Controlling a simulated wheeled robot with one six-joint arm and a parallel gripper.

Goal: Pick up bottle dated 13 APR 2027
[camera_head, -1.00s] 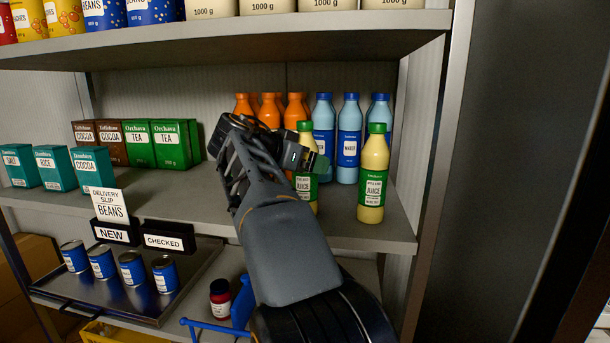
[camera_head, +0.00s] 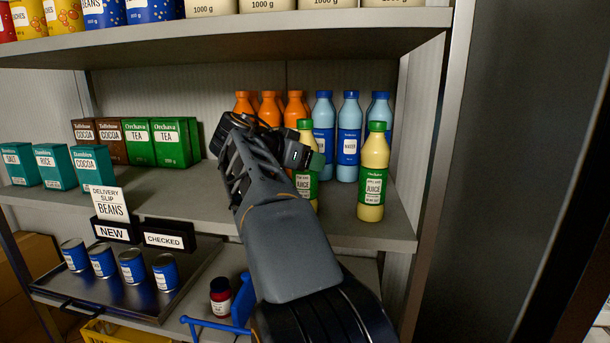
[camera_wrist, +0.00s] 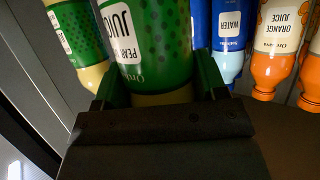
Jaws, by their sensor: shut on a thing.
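A yellow juice bottle with a green cap and green label (camera_head: 304,188) stands on the middle shelf, partly hidden by my arm. My gripper (camera_wrist: 160,90) is shut on this bottle, one finger on each side; in the wrist view its green label (camera_wrist: 150,40) reads pear juice. In the head view my gripper (camera_head: 312,160) is at the bottle's middle. A second juice bottle (camera_head: 373,178) stands upright to the right, apart from the gripper; it also shows at the left of the wrist view (camera_wrist: 76,35). The dates are too small to read.
Blue water bottles (camera_head: 348,140) stand close behind the held bottle, and orange juice bottles (camera_head: 270,108) stand behind my arm. Tea boxes (camera_head: 170,143) are on the left. The upper shelf (camera_head: 240,40) is overhead. The shelf's right side panel (camera_head: 425,130) is near the second juice bottle.

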